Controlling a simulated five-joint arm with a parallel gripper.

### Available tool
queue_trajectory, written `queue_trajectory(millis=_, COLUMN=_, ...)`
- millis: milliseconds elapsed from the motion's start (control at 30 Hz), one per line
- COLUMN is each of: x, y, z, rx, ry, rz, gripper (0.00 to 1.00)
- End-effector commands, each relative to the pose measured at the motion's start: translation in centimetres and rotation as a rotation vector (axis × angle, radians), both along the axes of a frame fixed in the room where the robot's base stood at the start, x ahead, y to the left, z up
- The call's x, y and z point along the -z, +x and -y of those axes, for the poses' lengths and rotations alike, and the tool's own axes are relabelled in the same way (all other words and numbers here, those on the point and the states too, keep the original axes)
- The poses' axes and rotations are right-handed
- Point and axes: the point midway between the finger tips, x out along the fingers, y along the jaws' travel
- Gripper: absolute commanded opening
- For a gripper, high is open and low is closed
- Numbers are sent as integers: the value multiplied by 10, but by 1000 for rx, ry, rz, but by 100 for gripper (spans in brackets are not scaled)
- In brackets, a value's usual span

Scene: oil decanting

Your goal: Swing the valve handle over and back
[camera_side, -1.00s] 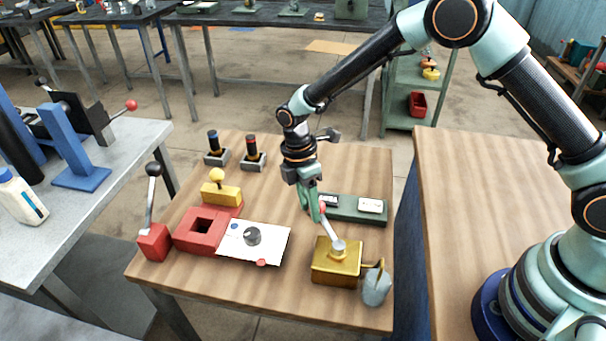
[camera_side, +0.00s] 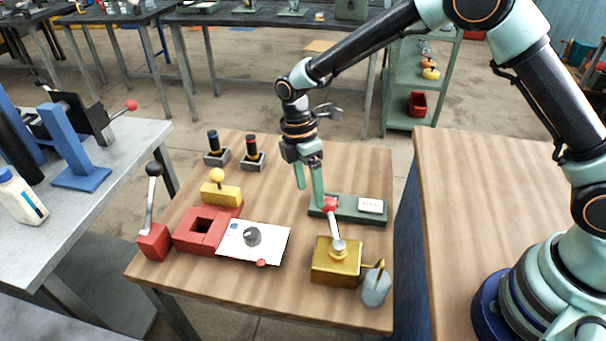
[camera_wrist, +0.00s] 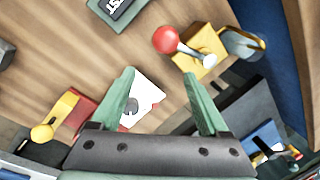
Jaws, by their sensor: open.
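The valve is a brass-yellow box (camera_side: 336,262) near the front right of the wooden table. Its pale handle slants up and slightly left to a red knob (camera_side: 330,204). My gripper (camera_side: 310,197) is open and empty, pointing down at the knob's left; the right finger overlaps or nearly meets the knob in the side view, and contact cannot be told. In the wrist view my gripper's fingers (camera_wrist: 158,76) are wide apart, with the red knob (camera_wrist: 165,40) beyond their tips and not between them. A grey cup (camera_side: 376,288) stands under the valve's spout.
A green plate (camera_side: 345,215) with a white label lies behind the knob. A white panel with a dial (camera_side: 270,238), a red block (camera_side: 200,232), a yellow block (camera_side: 221,194) and a red-based lever (camera_side: 153,240) stand left. Two small joysticks (camera_side: 252,160) stand at the back.

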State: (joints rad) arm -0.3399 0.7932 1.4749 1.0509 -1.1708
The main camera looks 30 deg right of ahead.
Motion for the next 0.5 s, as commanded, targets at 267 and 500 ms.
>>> queue_trajectory(millis=267, x=-52, y=9, z=-3, rx=0, ry=1, rz=3, gripper=78)
queue_trajectory(millis=500, x=-71, y=12, z=-4, rx=0, ry=0, rz=-1, gripper=78)
